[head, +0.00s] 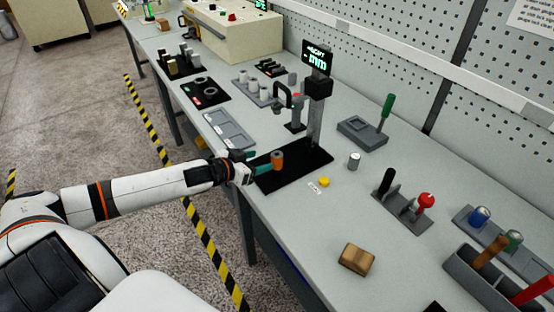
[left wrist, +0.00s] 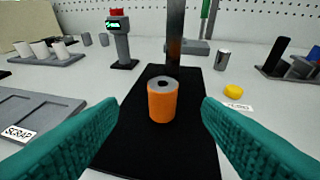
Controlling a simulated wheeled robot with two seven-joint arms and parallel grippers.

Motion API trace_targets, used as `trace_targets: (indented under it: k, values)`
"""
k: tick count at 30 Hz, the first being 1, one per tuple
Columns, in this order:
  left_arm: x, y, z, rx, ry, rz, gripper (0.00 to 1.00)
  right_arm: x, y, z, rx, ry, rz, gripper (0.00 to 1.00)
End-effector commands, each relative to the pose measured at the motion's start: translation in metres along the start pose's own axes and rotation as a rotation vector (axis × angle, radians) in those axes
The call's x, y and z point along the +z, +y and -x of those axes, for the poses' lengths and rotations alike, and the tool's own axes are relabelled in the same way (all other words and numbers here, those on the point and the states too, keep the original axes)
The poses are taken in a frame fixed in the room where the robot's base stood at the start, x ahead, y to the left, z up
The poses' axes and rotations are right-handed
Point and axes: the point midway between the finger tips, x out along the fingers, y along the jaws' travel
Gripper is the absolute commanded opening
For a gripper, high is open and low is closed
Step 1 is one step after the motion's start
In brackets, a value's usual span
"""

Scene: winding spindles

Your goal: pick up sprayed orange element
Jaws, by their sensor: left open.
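The orange element (head: 277,160) is a small upright cylinder with a grey top and a central hole. It stands on the black base plate (head: 305,162) of the height gauge. It also shows in the left wrist view (left wrist: 162,104), centred ahead of the fingers. My left gripper (head: 266,166) has teal fingers and is open. In the left wrist view its fingers (left wrist: 160,140) spread to either side in front of the element, with visible gaps. My right gripper is not in view.
The gauge's column and display (head: 317,57) rise behind the element. A grey scrap tray (head: 229,129) lies to the left. A yellow button (head: 324,182), a metal cylinder (head: 354,160) and a wooden block (head: 357,259) are to the right. The table's front edge runs beneath my arm.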

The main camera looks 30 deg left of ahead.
Motion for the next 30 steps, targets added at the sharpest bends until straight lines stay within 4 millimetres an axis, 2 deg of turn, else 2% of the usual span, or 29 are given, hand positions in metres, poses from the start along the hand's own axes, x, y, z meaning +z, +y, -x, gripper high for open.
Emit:
trace_targets:
  k: [6,14,22,30]
  values:
    - [0.002,0.000,-0.023,0.001,-0.003,0.001,0.59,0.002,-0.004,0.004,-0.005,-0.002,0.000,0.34]
    - [0.004,-0.001,-0.036,0.000,-0.003,0.000,0.59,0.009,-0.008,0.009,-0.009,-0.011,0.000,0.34]
    - [0.005,-0.003,-0.071,0.000,-0.002,0.001,0.59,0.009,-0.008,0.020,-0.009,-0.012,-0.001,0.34]
    - [0.003,-0.003,-0.080,0.000,0.000,-0.001,0.59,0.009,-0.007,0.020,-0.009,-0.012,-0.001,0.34]
